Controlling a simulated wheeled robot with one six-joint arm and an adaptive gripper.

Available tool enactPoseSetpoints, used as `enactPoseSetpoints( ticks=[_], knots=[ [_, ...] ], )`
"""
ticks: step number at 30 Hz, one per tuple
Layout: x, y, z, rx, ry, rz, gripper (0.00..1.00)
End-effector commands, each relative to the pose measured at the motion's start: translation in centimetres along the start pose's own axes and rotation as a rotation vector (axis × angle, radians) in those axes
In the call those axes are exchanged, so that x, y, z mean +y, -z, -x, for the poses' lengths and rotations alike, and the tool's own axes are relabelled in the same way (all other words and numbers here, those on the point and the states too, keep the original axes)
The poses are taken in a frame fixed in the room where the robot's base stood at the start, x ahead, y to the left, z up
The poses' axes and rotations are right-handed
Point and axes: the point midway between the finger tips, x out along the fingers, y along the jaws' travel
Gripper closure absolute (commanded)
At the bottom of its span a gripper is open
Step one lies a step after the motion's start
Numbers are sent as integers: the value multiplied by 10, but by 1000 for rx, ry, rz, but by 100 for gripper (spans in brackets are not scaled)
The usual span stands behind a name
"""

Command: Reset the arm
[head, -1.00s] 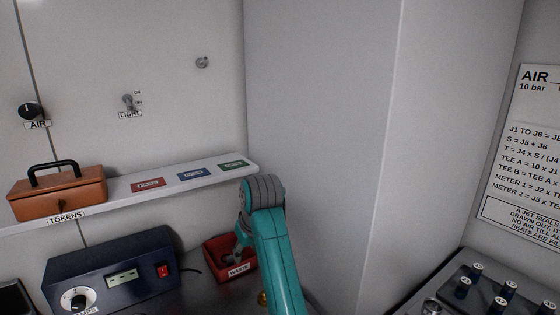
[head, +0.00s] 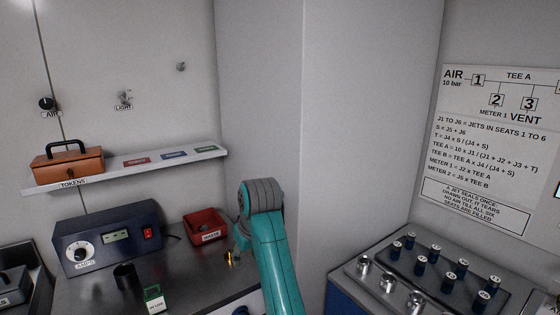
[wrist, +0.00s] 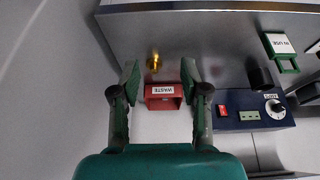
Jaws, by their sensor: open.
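My teal arm rises from the bottom middle of the head view, its bent grey joint above the bench beside the red waste bin. In the wrist view my gripper (wrist: 160,80) is open, its two dark green fingers spread wide with nothing between them. The red waste bin (wrist: 166,103) shows beyond and between the fingers, apart from them. The bin also shows in the head view (head: 207,226). The fingers are hidden behind my arm in the head view.
A small brass piece (head: 229,258) lies near the bin. A blue power box (head: 107,238), a dark cup (head: 127,277) and a green-framed holder (head: 154,299) stand on the bench. A shelf (head: 205,155) holds a brown box (head: 68,164). A rack of several dark-capped jets (head: 440,275) stands right.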

Motion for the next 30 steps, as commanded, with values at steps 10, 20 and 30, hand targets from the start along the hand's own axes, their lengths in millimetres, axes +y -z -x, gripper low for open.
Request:
enactPoseSetpoints(
  ticks=[10,20,30],
  knots=[
    [6,-18,-28,23,-10,-19,55],
    [17,-54,-76,69,-30,-54,55],
    [31,-146,-156,168,-76,-125,55]
  ],
)
